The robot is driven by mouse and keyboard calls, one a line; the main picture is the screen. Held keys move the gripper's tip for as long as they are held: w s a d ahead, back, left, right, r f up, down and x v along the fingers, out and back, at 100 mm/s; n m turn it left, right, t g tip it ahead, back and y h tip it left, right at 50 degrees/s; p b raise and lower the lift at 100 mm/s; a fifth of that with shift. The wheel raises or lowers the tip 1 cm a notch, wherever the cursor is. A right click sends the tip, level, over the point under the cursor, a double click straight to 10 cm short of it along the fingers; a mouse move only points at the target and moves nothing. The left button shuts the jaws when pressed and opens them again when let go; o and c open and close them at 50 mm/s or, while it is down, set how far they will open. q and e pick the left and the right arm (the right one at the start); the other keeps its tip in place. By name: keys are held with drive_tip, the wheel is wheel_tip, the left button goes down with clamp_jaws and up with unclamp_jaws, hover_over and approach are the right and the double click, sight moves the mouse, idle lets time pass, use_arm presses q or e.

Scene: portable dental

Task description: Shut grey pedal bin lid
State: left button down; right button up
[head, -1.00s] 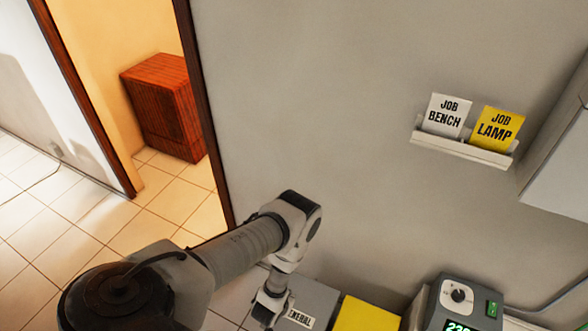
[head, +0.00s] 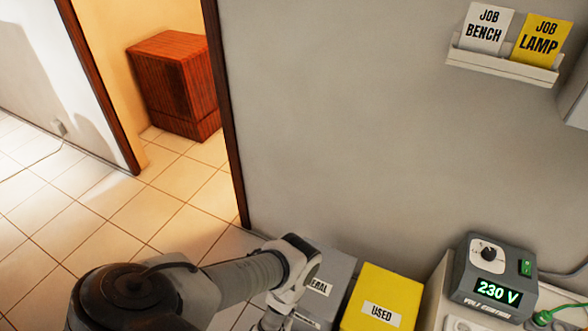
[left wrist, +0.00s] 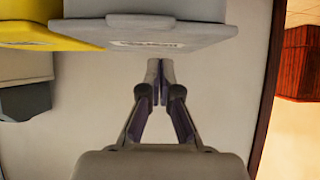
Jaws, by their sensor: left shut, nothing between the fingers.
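The grey bin (head: 338,268) stands by the wall in the head view, partly hidden behind my left arm. It carries a white label ending in "RAL". In the left wrist view its grey panel (left wrist: 190,33) with a label fills the top middle; how far the lid stands open I cannot tell. My left gripper (left wrist: 160,64) is shut and empty, its fingertips just below the panel's edge in that view; contact is unclear. In the head view its fingers are mostly cut off at the bottom edge. My right gripper is in neither view.
A yellow bin (head: 390,290) labelled "USED" stands right beside the grey one. A voltage unit (head: 494,276) reading 230 V is further right. A card holder (head: 505,66) hangs on the wall. A doorway with a wooden cabinet (head: 178,90) and open tiled floor is at the left.

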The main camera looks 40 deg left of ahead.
use_arm(q)
drive_tip(key=shift+s+d+f+b, duration=0.1)
drive_tip(key=shift+s+f+b, duration=0.15)
drive_tip(key=shift+f+b, duration=0.9)
drive_tip(key=shift+s+d+f+b, duration=0.15)
drive_tip(key=shift+f+b, duration=0.5)
drive_tip(key=shift+f, duration=0.95)
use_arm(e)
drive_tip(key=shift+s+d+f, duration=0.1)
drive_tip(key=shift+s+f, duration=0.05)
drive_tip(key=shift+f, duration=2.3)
use_arm(q)
drive_tip(key=shift+a, duration=0.1)
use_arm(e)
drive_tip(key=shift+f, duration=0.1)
